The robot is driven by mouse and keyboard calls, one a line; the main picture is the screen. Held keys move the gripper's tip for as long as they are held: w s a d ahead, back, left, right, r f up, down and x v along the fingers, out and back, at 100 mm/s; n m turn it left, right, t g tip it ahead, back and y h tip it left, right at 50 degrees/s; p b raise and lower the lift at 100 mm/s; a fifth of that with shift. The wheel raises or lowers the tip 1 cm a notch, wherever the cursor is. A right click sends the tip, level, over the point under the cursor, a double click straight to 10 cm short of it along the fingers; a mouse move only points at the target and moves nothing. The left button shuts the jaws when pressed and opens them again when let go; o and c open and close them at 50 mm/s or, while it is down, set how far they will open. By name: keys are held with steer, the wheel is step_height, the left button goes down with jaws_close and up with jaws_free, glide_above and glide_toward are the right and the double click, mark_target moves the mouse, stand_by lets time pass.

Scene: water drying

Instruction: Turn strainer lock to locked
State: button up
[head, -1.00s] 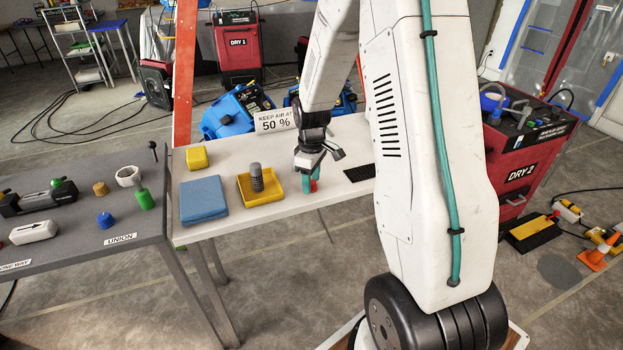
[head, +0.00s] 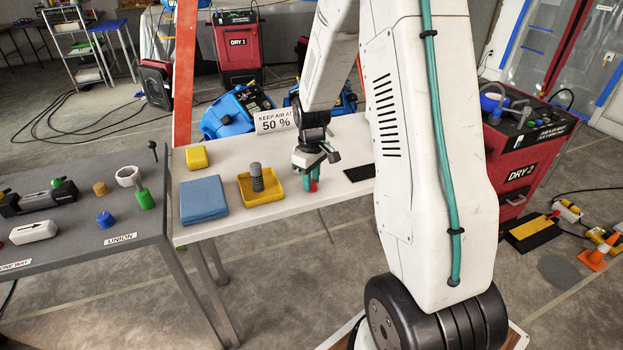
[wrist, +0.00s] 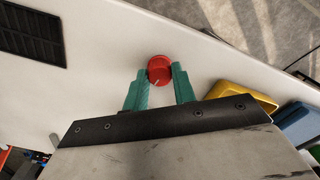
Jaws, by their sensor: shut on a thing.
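A round red knob (wrist: 159,69), likely the strainer lock, stands on the white table, with a small pale mark on its face. My gripper (wrist: 160,80) points down at it, its two green fingers shut on the knob's sides. In the head view my gripper (head: 311,183) hides most of the red knob (head: 315,187). A grey ribbed cylinder (head: 257,178), perhaps the strainer, stands in a yellow tray (head: 278,192) to the left. No locked marking can be read beside the knob.
A blue pad (head: 203,200) and a yellow block (head: 197,158) lie on the white table (head: 225,228). A black grille (head: 360,173) is right of my gripper. A sign (head: 275,122) stands behind. A grey table (head: 85,245) with several parts adjoins at left.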

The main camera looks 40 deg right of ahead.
steer(key=m, duration=0.4)
steer(key=shift+m, duration=0.3)
steer(key=m, duration=0.3)
steer(key=shift+m, duration=0.4)
steer(key=m, duration=0.3)
steer(key=shift+m, duration=2)
steer(key=shift+r, duration=0.1)
steer(key=o, duration=1)
